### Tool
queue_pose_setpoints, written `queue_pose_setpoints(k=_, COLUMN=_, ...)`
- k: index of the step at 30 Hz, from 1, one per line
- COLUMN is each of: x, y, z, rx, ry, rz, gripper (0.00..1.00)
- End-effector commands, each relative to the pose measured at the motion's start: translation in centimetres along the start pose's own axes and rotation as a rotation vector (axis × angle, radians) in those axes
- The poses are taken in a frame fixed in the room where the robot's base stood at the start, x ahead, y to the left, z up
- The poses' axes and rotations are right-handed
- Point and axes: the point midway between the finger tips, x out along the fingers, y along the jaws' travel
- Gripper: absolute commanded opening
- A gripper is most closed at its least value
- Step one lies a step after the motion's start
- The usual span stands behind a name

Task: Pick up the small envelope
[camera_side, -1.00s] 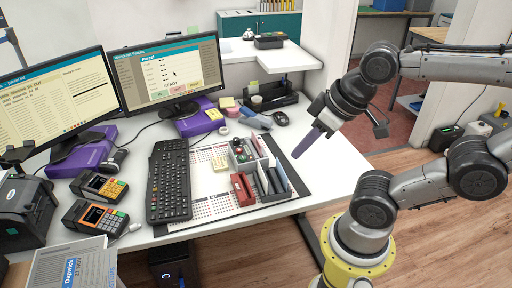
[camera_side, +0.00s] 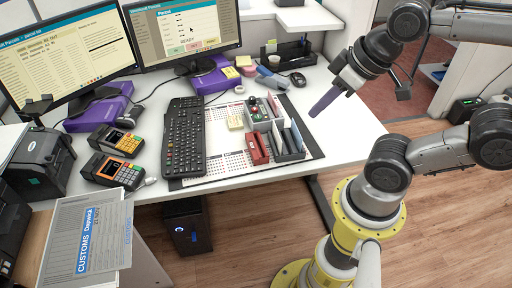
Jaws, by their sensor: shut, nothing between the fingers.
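My gripper (camera_side: 314,113) is shut and empty, its purple fingers angled down to the left. It hangs above the right part of the desk, up and right of a dark upright holder (camera_side: 291,156). Thin pale, envelope-like pieces (camera_side: 298,134) stand upright in this holder. I cannot tell whether one of them is the small envelope. The gripper appears apart from them.
A red block (camera_side: 257,149) and a grey tray (camera_side: 258,115) of small items sit left of the holder on a desk mat. A keyboard (camera_side: 184,137), two monitors and card terminals (camera_side: 117,141) fill the left. The desk's right front corner is clear.

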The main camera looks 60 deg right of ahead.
Motion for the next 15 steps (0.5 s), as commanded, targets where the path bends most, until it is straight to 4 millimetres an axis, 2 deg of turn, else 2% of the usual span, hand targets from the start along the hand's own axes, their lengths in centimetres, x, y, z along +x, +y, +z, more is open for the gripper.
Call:
queue_pose_setpoints(k=2, x=0.0, y=0.0, z=0.0, rx=0.0, ry=0.0, rz=0.0, gripper=0.0)
queue_pose_setpoints(k=3, x=0.0, y=0.0, z=0.0, rx=0.0, ry=0.0, rz=0.0, gripper=0.04)
queue_pose_setpoints(k=9, x=0.0, y=0.0, z=0.0, rx=0.0, ry=0.0, rz=0.0, gripper=0.4)
queue_pose_setpoints(k=15, x=0.0, y=0.0, z=0.0, rx=0.0, ry=0.0, rz=0.0, gripper=0.4)
